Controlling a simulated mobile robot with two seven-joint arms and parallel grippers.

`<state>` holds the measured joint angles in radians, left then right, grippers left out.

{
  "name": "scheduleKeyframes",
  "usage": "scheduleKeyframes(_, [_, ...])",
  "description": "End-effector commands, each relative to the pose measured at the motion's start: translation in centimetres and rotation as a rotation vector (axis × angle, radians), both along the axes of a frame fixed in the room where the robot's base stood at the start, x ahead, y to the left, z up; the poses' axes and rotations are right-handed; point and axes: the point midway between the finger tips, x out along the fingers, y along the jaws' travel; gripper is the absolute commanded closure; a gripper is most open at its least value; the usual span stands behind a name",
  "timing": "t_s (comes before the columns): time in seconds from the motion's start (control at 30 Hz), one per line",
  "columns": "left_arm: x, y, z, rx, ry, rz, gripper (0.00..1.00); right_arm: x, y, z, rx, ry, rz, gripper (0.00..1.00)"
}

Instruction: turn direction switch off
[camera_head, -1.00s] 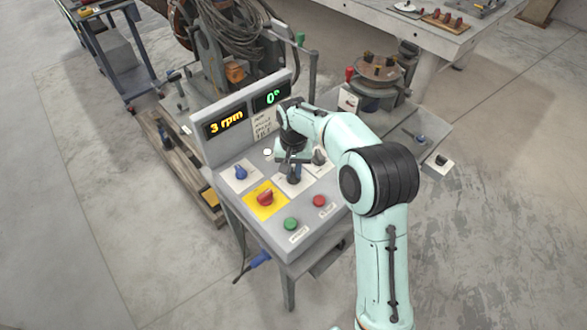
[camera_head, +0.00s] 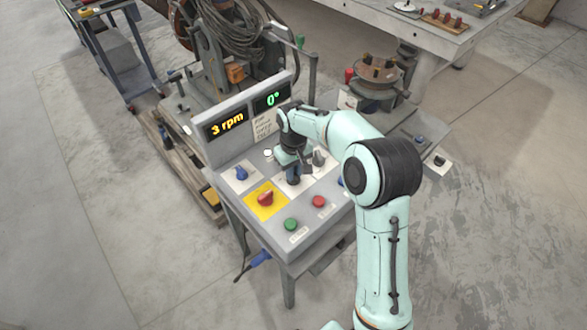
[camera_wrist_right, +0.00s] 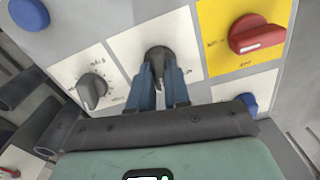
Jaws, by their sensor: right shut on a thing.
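The console (camera_head: 258,225) has a sloped panel of knobs. In the right wrist view, a dark pointed switch knob (camera_wrist_right: 158,58) stands in the middle of a white plate. I cannot read its label, so I cannot confirm that it is the direction switch. My right gripper (camera_wrist_right: 162,82) is shut on this knob, its blue fingers on either side. My left gripper is not in view.
A red knob on a yellow plate (camera_head: 265,198), a blue knob (camera_head: 240,173) and a grey knob (camera_head: 318,159) are close by. Green (camera_head: 291,224) and red (camera_head: 319,201) buttons sit in front. The displays read 3 rpm (camera_head: 227,123) and 0° (camera_head: 272,99).

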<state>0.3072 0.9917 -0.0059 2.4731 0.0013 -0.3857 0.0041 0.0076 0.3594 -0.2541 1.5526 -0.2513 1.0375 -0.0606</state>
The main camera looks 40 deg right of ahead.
Motion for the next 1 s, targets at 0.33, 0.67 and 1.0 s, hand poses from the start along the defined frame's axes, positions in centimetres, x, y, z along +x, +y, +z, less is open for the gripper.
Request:
scheduleKeyframes(0.33, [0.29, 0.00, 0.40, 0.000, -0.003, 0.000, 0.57, 0.02, -0.01, 0.04, 0.000, -0.001, 0.151, 1.00])
scheduleKeyframes(0.67, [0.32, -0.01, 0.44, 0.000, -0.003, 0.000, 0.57, 0.01, -0.01, 0.02, 0.000, -0.001, 0.181, 1.00])
scheduleKeyframes(1.0, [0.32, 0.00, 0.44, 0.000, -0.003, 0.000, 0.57, 0.01, -0.02, 0.01, 0.000, -0.001, 0.179, 0.57])
